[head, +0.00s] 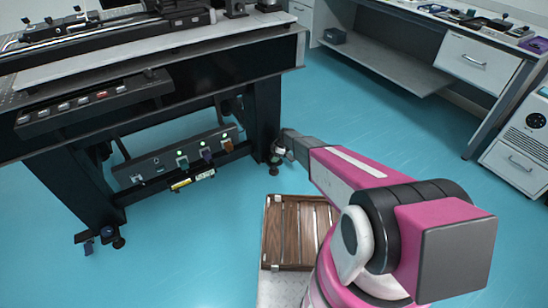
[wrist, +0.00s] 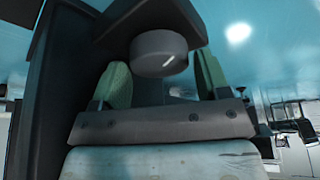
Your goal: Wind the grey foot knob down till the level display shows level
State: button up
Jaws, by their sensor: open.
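The grey foot knob (wrist: 160,52) is a short round cylinder under a dark bracket in the wrist view. My gripper (wrist: 162,80) is open, with one green-padded finger on each side of the knob. Small gaps seem to show between the pads and the knob; I cannot tell whether either pad touches it. In the head view my gripper (head: 281,149) is at the foot of the right leg of the optical table (head: 268,100), and it largely covers the knob there. I cannot make out a level display in either view.
Another foot with a blue knob (head: 107,232) stands at the left leg. A low rail (head: 165,163) with coloured connectors runs between the legs. A wooden slatted crate (head: 293,235) lies below my arm. Open blue floor lies right of the table, before a bench with drawers (head: 478,62).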

jog(key=shift+a+f, duration=0.2)
jog(key=shift+f, duration=0.25)
jog(key=c, duration=0.7)
jog(key=shift+o, duration=0.3)
jog(key=shift+m+t, duration=0.8)
jog(key=shift+m, duration=1.2)
jog(key=o, duration=0.6)
jog(key=shift+o, duration=0.2)
jog(key=shift+s+r, duration=0.1)
